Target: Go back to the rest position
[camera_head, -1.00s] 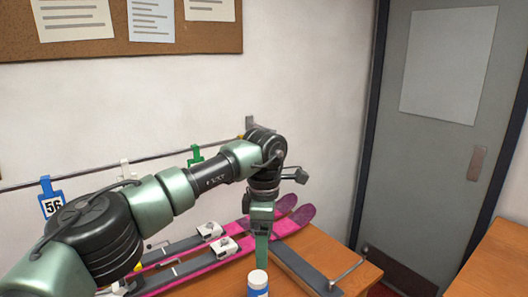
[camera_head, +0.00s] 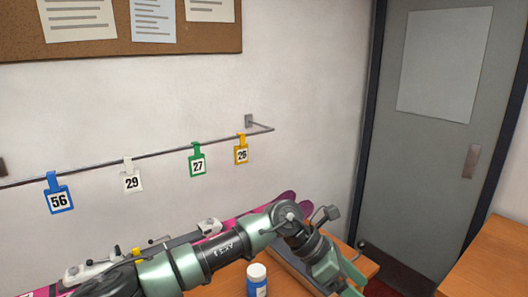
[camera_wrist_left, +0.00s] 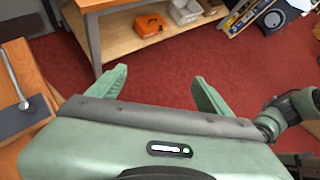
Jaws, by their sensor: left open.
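My left arm reaches in low across the bench in the head view, with its wrist above the right end of the bench. My left gripper (camera_wrist_left: 158,92) shows in the left wrist view with its two green fingers wide apart. Nothing is between them, and red floor lies beyond. In the head view the fingertips are cut off by the bottom edge. My right gripper is in neither view.
The bench (camera_head: 205,291) holds pink skis (camera_head: 290,197) and a white-capped bottle (camera_head: 257,282) close to my arm. A wall rail (camera_head: 90,169) carries several numbered tags. Red floor (camera_wrist_left: 170,68) lies open below; a shelf unit (camera_wrist_left: 125,50) stands beyond.

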